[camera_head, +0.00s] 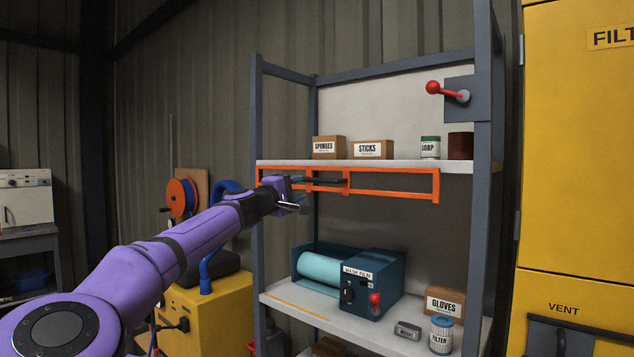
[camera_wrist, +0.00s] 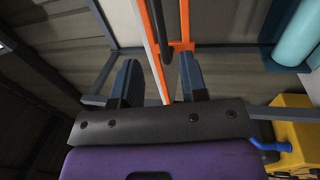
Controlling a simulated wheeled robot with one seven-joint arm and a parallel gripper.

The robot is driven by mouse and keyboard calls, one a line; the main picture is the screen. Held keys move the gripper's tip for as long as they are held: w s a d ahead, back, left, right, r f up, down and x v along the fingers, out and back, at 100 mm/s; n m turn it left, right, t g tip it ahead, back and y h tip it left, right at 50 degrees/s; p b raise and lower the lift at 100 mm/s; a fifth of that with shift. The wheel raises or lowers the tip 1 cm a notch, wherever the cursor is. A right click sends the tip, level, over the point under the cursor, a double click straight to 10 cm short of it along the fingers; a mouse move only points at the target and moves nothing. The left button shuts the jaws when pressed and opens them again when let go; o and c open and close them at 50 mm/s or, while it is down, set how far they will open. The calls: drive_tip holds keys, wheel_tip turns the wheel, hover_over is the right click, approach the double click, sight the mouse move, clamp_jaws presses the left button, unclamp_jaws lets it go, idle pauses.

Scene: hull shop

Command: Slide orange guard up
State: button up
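The orange guard (camera_head: 395,196) is a long open frame just below the upper shelf's front edge. A dark handle bar (camera_head: 326,182) runs along its middle. My gripper (camera_head: 297,189) is at the guard's left part, close to the handle's left end. In the wrist view my gripper (camera_wrist: 159,68) has its two fingers spread apart. The orange guard (camera_wrist: 157,22) and the dark handle (camera_wrist: 157,38) show between the fingers, and neither finger visibly touches the handle. The guard's far left part is partly hidden by my gripper in the head view.
The upper shelf (camera_head: 400,161) holds boxes and cans. A red lever (camera_head: 434,88) sits above right. The lower shelf (camera_head: 300,312) holds a teal film roll machine (camera_head: 378,270), a gloves box (camera_head: 444,301) and a filter can (camera_head: 441,334). Shelf posts (camera_head: 258,235) stand close to my arm.

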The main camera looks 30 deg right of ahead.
sight(315, 180)
drive_tip(key=x, duration=0.9)
drive_tip(key=shift+d+f, duration=0.1)
clamp_jaws()
